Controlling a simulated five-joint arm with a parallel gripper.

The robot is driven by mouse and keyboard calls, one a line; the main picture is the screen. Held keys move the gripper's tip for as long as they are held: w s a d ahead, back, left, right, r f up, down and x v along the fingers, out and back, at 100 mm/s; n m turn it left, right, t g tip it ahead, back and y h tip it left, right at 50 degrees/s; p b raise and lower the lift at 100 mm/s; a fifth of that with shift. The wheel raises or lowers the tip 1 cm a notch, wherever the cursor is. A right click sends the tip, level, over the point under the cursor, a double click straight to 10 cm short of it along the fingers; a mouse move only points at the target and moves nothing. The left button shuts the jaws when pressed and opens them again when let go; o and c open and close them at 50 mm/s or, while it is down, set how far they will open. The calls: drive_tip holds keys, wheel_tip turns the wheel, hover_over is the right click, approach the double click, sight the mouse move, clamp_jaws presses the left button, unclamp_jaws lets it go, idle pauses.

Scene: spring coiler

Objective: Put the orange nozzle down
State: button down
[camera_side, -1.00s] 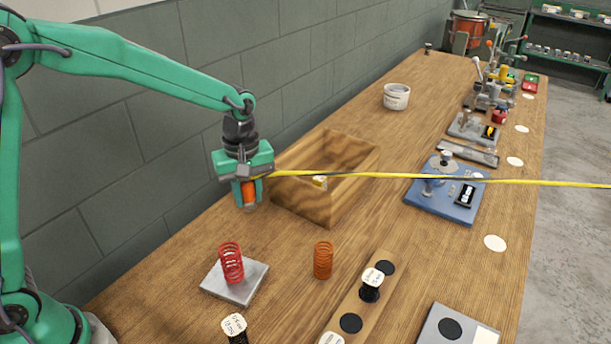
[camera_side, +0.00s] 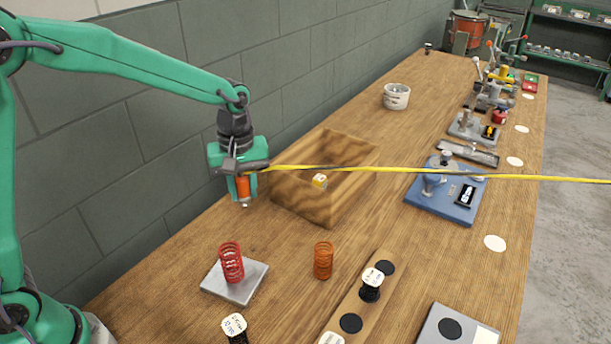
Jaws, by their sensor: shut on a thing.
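My gripper (camera_side: 241,187) is shut on the orange nozzle (camera_side: 243,188) and holds it upright above the table, just left of the wooden box. The nozzle's orange body shows between the jaws, and its pale tip (camera_side: 245,204) points down. The tip looks a little above the bench (camera_side: 215,231), though the exact gap cannot be told. A yellow line (camera_side: 440,172) runs from near the gripper across the picture to the right edge.
The open wooden box (camera_side: 300,200) holds a small yellow-and-white item (camera_side: 320,181). A red spring (camera_side: 231,263) stands on a grey plate (camera_side: 233,288); an orange spring (camera_side: 323,260) stands right of it. A spool (camera_side: 371,284) stands on a wooden strip.

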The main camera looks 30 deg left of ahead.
drive_tip(key=s+a+r+m, duration=0.2)
drive_tip(key=a+r+m, duration=0.4)
drive_tip(key=m, duration=0.4)
drive_tip(key=shift+a, duration=0.35)
drive_tip(key=shift+d, duration=0.1)
idle(0.7)
drive_tip(key=d+f+n, duration=0.2)
drive_tip(key=n, duration=0.2)
drive_tip(key=w+d+f+n, duration=0.1)
drive_tip(key=d+f+n, duration=0.1)
drive_tip(key=d+n, duration=0.1)
drive_tip(key=w+d+f+n, duration=0.1)
drive_tip(key=d+f+n, duration=0.1)
drive_tip(key=f+n, duration=0.1)
drive_tip(key=shift+w+d+n, duration=0.1)
drive_tip(key=shift+d+n, duration=0.2)
drive_tip(key=shift+n, duration=0.5)
drive_tip(key=shift+a, duration=0.1)
drive_tip(key=w+a+f, duration=0.1)
drive_tip(key=a+f, duration=0.1)
drive_tip(key=a, duration=0.1)
drive_tip(key=w+a+f, duration=0.2)
drive_tip(key=a, duration=0.1)
drive_tip(key=w+a+f, duration=0.2)
drive_tip(key=a+f, duration=0.1)
drive_tip(key=a, duration=0.1)
drive_tip(key=shift+w, duration=0.25)
drive_tip(key=shift+f, duration=1.8)
